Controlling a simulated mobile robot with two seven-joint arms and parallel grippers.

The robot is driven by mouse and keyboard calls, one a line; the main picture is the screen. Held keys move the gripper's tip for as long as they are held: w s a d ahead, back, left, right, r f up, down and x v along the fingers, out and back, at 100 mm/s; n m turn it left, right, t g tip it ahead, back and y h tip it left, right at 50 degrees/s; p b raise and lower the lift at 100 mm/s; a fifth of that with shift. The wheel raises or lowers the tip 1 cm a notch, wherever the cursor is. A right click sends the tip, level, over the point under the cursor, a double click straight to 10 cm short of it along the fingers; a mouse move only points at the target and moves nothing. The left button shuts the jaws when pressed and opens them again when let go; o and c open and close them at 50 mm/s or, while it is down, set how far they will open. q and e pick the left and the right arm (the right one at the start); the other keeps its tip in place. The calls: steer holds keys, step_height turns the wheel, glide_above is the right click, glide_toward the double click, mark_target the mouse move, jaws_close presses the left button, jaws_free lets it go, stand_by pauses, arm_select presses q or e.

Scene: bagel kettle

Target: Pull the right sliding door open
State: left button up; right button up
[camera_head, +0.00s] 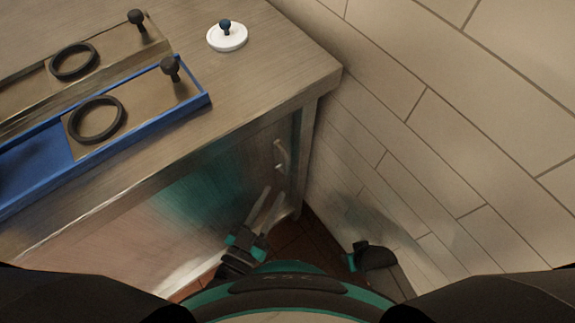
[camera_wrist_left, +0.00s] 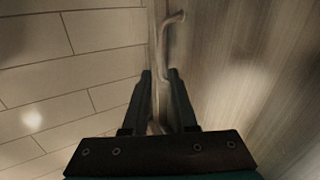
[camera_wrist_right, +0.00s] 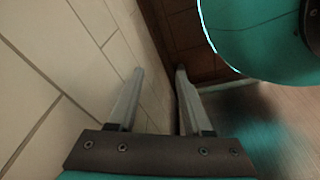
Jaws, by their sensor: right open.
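The right sliding door (camera_head: 185,215) is the brushed-metal front panel of the cabinet. It appears shut, though its edges are hard to make out. Its bent bar handle (camera_head: 280,152) is near the cabinet's right end. My left gripper (camera_head: 273,192) is open just below the handle. In the left wrist view, the handle (camera_wrist_left: 165,42) lies beyond the fingertips (camera_wrist_left: 159,73), and its lower part shows in the gap; I cannot tell whether they touch. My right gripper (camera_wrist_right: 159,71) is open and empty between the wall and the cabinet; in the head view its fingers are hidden.
The tiled wall (camera_head: 440,130) closes in on the cabinet's right side, leaving a narrow gap over the brown floor (camera_head: 290,237).

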mark_target(288, 169)
arm_select(q)
steer(key=b+x, duration=0.1)
steer(key=x, duration=0.6)
steer(key=shift+w+d, duration=0.2)
steer(key=shift+w, duration=0.1)
steer(key=shift+w+d+b, duration=0.3)
steer(key=shift+w+b, duration=0.1)
steer(key=shift+w, duration=0.25)
arm_select(e)
steer(key=shift+w+a+r, duration=0.25)
steer(key=shift+w+r, duration=0.05)
steer(key=shift+r, duration=0.3)
steer(key=shift+w+a+r, duration=0.3)
steer(key=shift+w+r, duration=0.05)
steer(key=shift+r, duration=0.25)
steer(key=shift+w+a+r, duration=0.25)
steer(key=shift+w+r, duration=0.05)
steer(key=shift+r, duration=0.3)
arm_select(q)
jaws_close()
